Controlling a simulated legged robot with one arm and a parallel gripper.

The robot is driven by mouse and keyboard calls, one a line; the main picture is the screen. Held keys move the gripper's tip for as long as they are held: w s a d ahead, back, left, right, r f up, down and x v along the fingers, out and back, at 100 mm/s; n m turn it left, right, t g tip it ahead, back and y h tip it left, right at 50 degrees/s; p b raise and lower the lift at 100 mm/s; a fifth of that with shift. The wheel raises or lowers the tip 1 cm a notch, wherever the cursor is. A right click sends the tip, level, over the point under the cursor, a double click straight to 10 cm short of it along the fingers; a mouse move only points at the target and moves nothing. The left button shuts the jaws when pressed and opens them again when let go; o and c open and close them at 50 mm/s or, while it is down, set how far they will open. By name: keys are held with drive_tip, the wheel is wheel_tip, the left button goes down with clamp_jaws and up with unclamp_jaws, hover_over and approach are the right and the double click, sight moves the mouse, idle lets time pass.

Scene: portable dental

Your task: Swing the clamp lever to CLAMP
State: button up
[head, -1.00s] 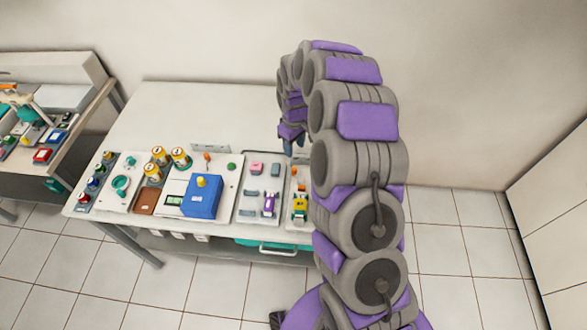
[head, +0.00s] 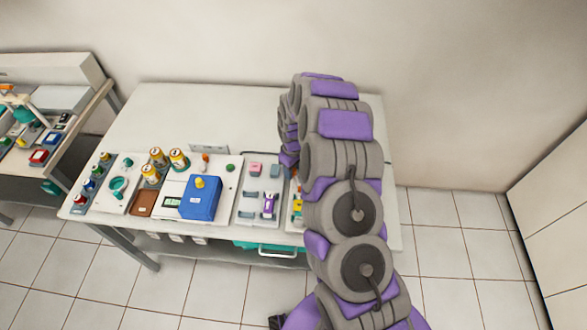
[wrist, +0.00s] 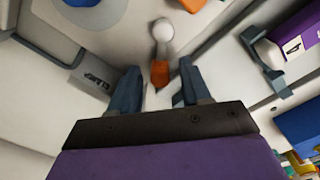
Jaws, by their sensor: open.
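The lever (wrist: 162,48) is in the wrist view, with a pale round knob at its upper end, a short grey shaft and an orange end. My gripper (wrist: 158,72) is open, with one blue-grey finger on each side of the orange end. I see no clear contact, and the gap in depth cannot be told. In the head view my arm hides most of the gripper and the area around it.
A purple piece (wrist: 295,38) in a grey holder is at the right of the wrist view. In the head view a blue box (head: 201,198) and yellow cans (head: 179,160) stand on the white table (head: 185,110). The table's back left is clear.

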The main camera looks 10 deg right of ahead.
clamp_jaws()
idle(0.3)
drive_tip(key=m+p, duration=0.1)
drive_tip(key=d+m+p, duration=0.1)
drive_tip(key=m+p, duration=0.1)
drive_tip(key=m, duration=0.1)
drive_tip(key=shift+w+d+r, duration=0.1)
drive_tip(key=shift+d, duration=0.15)
drive_tip(key=m, duration=0.1)
drive_tip(key=d+m+p, duration=0.1)
drive_tip(key=m, duration=0.1)
drive_tip(key=m+p, duration=0.1)
drive_tip(key=d+m+p, duration=0.1)
drive_tip(key=m, duration=0.1)
drive_tip(key=shift+s+d, duration=0.1)
drive_tip(key=shift+s, duration=0.25)
drive_tip(key=shift+s+d+m+p, duration=0.2)
drive_tip(key=shift+m, duration=0.8)
drive_tip(key=shift+s+d+m+p, duration=0.2)
drive_tip(key=shift+m, duration=0.8)
